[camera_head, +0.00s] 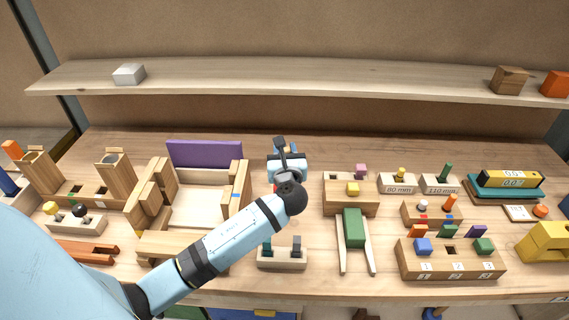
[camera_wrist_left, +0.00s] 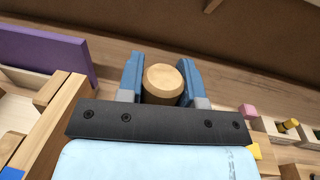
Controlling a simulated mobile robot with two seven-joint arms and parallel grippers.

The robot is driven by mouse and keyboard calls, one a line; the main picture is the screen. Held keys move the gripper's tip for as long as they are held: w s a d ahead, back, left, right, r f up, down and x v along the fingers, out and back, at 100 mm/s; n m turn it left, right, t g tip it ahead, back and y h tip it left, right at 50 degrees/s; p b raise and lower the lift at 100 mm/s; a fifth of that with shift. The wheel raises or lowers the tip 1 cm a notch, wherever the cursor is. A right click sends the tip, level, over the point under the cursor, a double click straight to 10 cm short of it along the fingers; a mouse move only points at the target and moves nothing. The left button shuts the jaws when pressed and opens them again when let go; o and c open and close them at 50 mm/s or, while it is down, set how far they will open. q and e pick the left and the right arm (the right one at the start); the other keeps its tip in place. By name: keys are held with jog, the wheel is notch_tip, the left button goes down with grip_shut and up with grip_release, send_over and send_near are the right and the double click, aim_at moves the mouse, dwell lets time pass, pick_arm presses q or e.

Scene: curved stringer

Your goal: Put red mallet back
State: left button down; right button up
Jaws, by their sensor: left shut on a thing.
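My left gripper (camera_head: 287,170) is over the back middle of the table, right of the purple panel. In the left wrist view, its two blue fingers are shut on a round, light wooden handle (camera_wrist_left: 163,82), seen from its end. In the head view my own wrist hides most of the held thing; only a small bit of red shows beside it. The mallet's head cannot be made out in the wrist view. My right gripper is in neither view.
A wooden frame (camera_head: 240,200) with a purple panel (camera_head: 204,154) stands left of the gripper. A wooden block holder (camera_head: 350,206) and a green-topped piece (camera_head: 354,228) are to the right. A small holder (camera_head: 282,264) sits in front. A shelf (camera_head: 300,78) runs behind.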

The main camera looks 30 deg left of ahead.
pick_arm(q)
notch_tip(320, 180, down, 4)
jog(key=shift+r, duration=0.2)
jog(key=shift+f, duration=0.4)
jog(key=c, duration=0.8)
grip_release()
